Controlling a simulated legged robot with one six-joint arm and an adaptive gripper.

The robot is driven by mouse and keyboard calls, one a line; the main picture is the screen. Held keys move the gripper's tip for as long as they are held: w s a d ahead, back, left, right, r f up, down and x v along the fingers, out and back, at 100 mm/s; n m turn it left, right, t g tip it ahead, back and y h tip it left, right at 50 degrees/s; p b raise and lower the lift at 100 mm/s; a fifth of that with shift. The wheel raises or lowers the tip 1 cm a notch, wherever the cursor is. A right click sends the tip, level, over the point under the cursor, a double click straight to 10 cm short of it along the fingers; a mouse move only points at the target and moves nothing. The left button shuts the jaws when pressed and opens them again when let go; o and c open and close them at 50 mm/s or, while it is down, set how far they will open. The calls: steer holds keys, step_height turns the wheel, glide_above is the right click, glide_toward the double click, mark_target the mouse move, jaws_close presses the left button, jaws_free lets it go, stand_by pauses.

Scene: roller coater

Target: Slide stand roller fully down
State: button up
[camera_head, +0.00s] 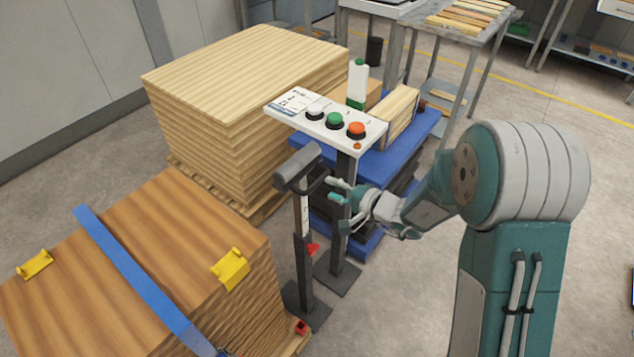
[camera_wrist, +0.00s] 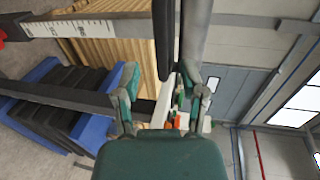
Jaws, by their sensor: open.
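The stand roller is a grey cylinder (camera_head: 298,166) on an upright post with a white measuring scale (camera_head: 304,212) and a red knob (camera_head: 313,249) lower down. In the wrist view the picture is turned sideways; the roller (camera_wrist: 196,35) is at the top centre and the scale (camera_wrist: 95,27) runs to the left. The red knob is at the left edge there. My gripper (camera_head: 342,205) is open and empty, just right of the roller stand and beside the control panel's post. In the wrist view its fingers (camera_wrist: 160,88) are spread, apart from the roller.
A white control panel (camera_head: 325,123) with several buttons stands on a dark post behind the roller. A blue lift table (camera_head: 385,160) is behind it. Wood stacks stand at the left and front left; the front one has a blue strap (camera_head: 140,275).

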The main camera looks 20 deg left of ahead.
mark_target(317, 180)
steer(key=x, duration=0.5)
steer(key=shift+a, duration=0.2)
jaws_close()
